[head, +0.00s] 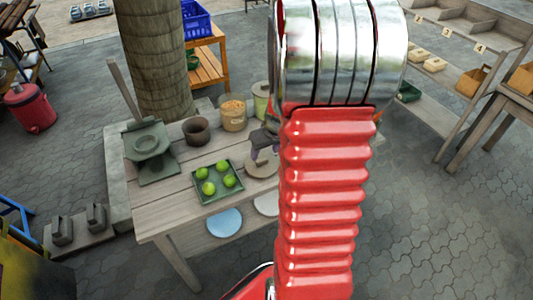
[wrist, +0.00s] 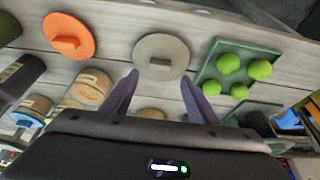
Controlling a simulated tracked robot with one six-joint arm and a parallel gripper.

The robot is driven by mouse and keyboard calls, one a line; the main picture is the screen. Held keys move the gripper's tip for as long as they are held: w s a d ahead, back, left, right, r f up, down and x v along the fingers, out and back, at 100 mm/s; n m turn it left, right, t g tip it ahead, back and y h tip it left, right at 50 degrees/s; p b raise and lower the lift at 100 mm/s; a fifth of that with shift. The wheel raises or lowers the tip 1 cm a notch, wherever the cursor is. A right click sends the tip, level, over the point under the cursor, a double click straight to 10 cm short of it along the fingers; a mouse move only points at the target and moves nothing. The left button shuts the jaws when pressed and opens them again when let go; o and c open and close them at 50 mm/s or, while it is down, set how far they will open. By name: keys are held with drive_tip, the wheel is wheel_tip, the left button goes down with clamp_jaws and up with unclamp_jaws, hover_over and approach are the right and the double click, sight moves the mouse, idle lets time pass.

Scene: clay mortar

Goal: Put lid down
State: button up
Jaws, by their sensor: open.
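A round beige-grey lid (wrist: 160,57) with a small block handle lies flat on the wooden table. In the head view the lid (head: 259,171) is partly covered by my gripper (head: 264,148). In the wrist view my gripper (wrist: 160,77) is open, its two dark fingers spread with nothing between them. The lid shows just beyond the fingertips, with its handle roughly centred on the gap. I cannot tell how high the fingers are above it. An orange lid (wrist: 68,37) with a block handle lies to the left in the wrist view; my arm hides that area in the head view.
A green tray (head: 211,201) of limes lies close beside the beige lid.

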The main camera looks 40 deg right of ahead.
drive_tip(key=shift+v, duration=2.7)
drive_tip(key=a+r+n, duration=0.1)
drive_tip(key=a+r, duration=0.4)
drive_tip(key=a, duration=0.4)
drive_tip(key=a+r+n, duration=0.1)
drive_tip(key=a+r, duration=0.4)
drive_tip(key=a, duration=0.3)
drive_tip(key=s+a+r+n+t+y, duration=0.1)
drive_tip(key=s+a+r, duration=0.4)
drive_tip(key=s+a, duration=0.6)
drive_tip(key=shift+a+r, duration=0.3)
drive_tip(key=shift+a, duration=0.25)
drive_tip(key=shift+c, duration=0.5)
